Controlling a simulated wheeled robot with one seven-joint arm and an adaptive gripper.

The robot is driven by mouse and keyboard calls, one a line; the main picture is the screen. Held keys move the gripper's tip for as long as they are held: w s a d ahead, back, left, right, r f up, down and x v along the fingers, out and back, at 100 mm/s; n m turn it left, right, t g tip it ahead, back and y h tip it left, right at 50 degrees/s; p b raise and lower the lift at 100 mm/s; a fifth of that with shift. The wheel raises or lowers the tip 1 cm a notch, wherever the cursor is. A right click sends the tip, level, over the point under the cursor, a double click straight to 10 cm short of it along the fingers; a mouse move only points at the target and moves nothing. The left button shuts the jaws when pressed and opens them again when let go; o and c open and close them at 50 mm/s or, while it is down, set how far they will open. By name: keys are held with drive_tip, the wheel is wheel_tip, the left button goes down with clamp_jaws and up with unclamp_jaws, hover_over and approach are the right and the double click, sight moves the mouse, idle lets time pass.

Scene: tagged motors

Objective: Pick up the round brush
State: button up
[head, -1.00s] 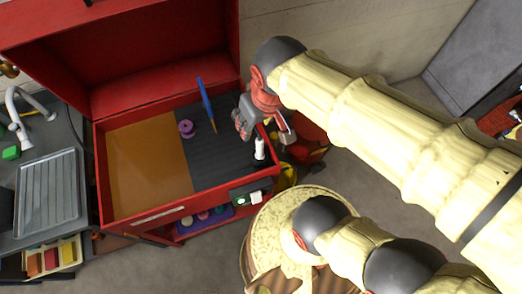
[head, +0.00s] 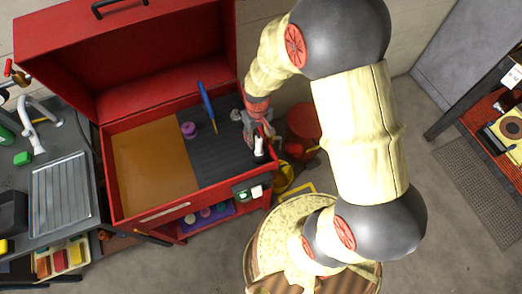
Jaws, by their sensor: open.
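The round brush appears to be the slim blue-handled tool (head: 207,104) with a thin gold-brown end, lying over the dark ribbed mat in the open red tool chest. My gripper (head: 257,133) is at the chest's right side, to the right of the brush and apart from it. It is open and small in view, and its fingers are close to a white bottle-like object (head: 259,147). Whether they touch it I cannot tell.
A purple spool-like object (head: 189,130) stands left of the brush. The chest's orange-brown left floor (head: 150,165) is bare. The raised red lid (head: 130,60) rises behind.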

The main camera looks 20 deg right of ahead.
sight(259, 146)
drive_tip(key=f, duration=0.4)
drive_tip(key=f+b, duration=0.1)
drive_tip(key=f, duration=0.1)
drive_tip(key=shift+s+f, duration=0.3)
drive_tip(key=shift+f, duration=0.05)
drive_tip(key=shift+c, duration=0.7)
clamp_jaws()
